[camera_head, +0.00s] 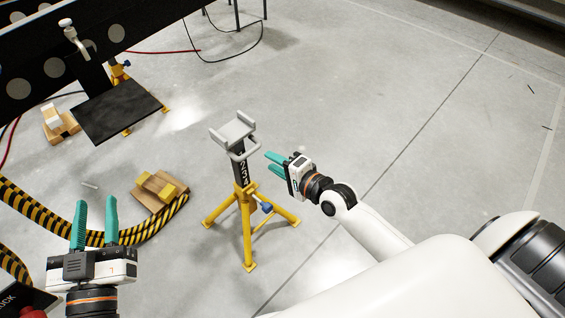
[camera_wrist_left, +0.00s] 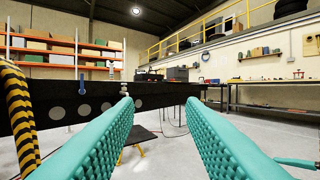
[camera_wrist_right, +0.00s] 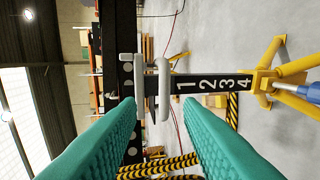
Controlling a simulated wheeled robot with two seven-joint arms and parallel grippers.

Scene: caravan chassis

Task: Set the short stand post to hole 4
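A stand with a yellow tripod base (camera_head: 245,215) stands upright on the floor, mid-view. Its black post (camera_head: 241,171) carries a grey forked head (camera_head: 233,134), and a blue knob (camera_head: 267,207) sits at the collar. The right wrist view shows the post (camera_wrist_right: 208,84) sideways, with white numbers 1 to 4; the 4 is beside the yellow collar (camera_wrist_right: 262,82). My right gripper (camera_head: 271,162) is open and empty, just right of the post and head, apparently not touching. My left gripper (camera_head: 95,205) is open and empty, at the lower left, away from the stand.
A black chassis beam (camera_head: 150,15) with round holes crosses the upper left, a second yellow stand (camera_head: 118,72) beneath it. Wooden blocks (camera_head: 157,190) and a yellow-black striped hose (camera_head: 60,228) lie left of the stand. The floor to the right is clear.

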